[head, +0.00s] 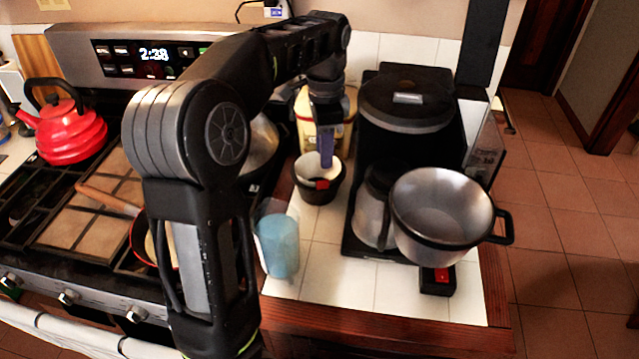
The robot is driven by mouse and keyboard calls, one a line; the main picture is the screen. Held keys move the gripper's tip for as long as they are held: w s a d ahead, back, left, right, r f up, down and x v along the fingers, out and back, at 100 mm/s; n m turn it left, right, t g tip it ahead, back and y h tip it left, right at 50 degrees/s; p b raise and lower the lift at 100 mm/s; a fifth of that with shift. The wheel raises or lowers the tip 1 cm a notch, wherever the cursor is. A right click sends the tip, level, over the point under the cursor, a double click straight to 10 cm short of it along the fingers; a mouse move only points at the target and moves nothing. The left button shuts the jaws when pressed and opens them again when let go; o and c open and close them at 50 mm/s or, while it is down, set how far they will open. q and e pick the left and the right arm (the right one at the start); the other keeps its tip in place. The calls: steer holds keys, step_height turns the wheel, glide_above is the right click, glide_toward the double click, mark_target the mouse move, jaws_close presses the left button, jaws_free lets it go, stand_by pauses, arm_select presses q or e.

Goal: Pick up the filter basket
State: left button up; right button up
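The filter basket (318,194) is a small black cup with a white inside and a red mark on its front. It stands upright on the white tiled counter, left of the coffee maker (406,98). My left gripper (326,155) points down over the basket, with its purplish fingertip area overlapping the basket's opening and rim. The fingers show edge-on, so I cannot tell whether they are apart or touch the basket. My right gripper is not in view.
A metal pot (442,205) and a glass carafe (372,212) stand at the coffee maker's front. A blue cup (279,246) is near the counter's left edge. A cream canister (345,130) stands behind the basket. The stove with a red kettle (72,134) is left.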

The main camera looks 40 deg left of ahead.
mark_target(323, 181)
arm_select(q)
steer(key=shift+f, duration=0.8)
steer(key=shift+s+f+p, duration=0.15)
steer(key=shift+f+p, duration=0.5)
steer(key=shift+f, duration=1.95)
jaws_close()
